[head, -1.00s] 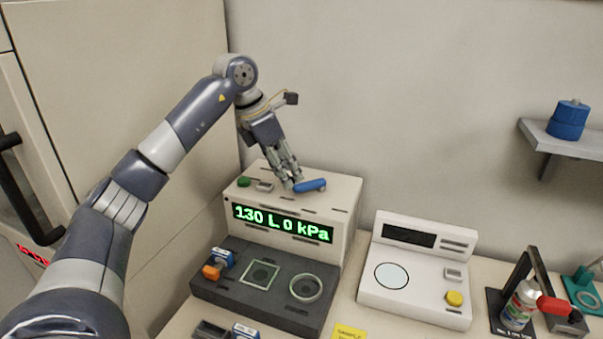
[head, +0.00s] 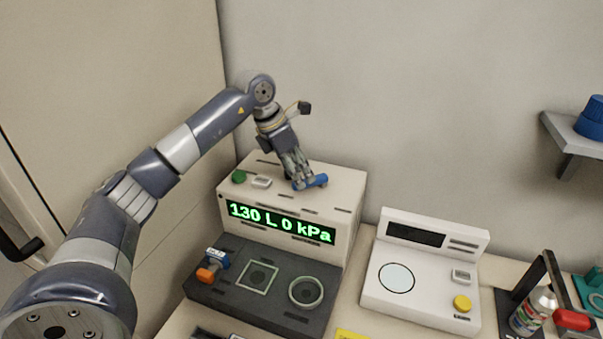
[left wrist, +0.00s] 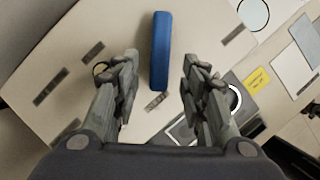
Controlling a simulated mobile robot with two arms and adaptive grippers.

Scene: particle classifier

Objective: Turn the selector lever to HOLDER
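The selector lever is a blue bar (head: 320,180) on top of the white classifier box (head: 345,190). In the left wrist view the lever (left wrist: 161,45) lies lengthwise between the fingers. My left gripper (head: 302,184) points down at the lever from above and hides part of it in the head view. In the left wrist view my left gripper (left wrist: 159,62) is open, with a gap on each side of the lever. I see no clear contact with it. The HOLDER marking is not legible. My right gripper is not in view.
The box's green display (head: 280,223) reads "130 L 0 kPa". A green button (head: 239,177) sits left on its top. A white device (head: 430,285) stands right. A wall shelf (head: 566,145) is at far right.

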